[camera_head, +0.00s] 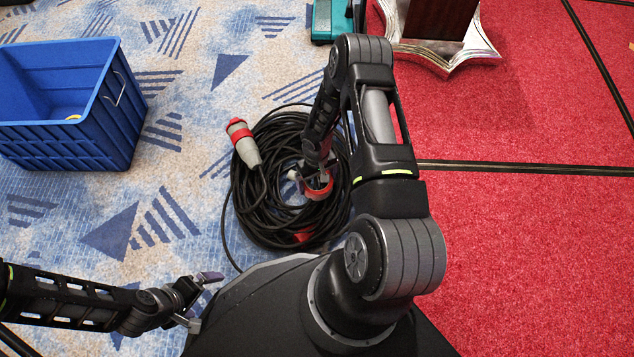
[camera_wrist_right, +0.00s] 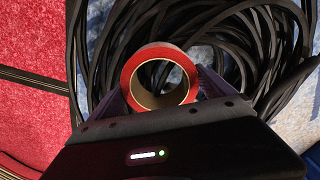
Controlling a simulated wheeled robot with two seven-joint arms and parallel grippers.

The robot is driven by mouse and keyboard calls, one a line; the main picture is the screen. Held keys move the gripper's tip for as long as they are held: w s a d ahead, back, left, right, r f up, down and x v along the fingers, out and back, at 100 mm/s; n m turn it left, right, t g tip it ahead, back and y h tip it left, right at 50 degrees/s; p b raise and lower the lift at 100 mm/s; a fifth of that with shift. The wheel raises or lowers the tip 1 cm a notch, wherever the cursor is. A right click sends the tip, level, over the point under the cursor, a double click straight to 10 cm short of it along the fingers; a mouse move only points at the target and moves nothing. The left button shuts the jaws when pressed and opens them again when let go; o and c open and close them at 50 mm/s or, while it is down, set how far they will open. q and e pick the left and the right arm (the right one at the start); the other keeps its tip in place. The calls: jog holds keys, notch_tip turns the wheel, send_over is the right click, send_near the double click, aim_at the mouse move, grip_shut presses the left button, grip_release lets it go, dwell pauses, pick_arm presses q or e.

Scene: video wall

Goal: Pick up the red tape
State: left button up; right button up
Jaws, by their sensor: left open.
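The red tape (camera_head: 319,190) is a roll with a brown cardboard core. It lies at the coiled black cable, partly hidden by my right gripper (camera_head: 307,178). In the right wrist view the tape (camera_wrist_right: 160,76) shows between the two purple fingers of my right gripper (camera_wrist_right: 162,88), one on each side with little or no gap. I cannot tell whether they press on it. My left gripper (camera_head: 204,301) is open and empty at the lower left, low over the carpet and away from the tape.
The black cable coil (camera_head: 258,215) has a grey and red plug (camera_head: 243,143) on its left side. A blue crate (camera_head: 75,130) stands at the upper left. A metal-footed stand (camera_head: 440,52) and a teal object (camera_head: 323,24) are at the top. Blue-patterned carpet is clear left of the coil.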

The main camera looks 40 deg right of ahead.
jog(key=c, duration=1.1)
notch_tip(320, 180, up, 10)
jog(key=p, duration=0.4)
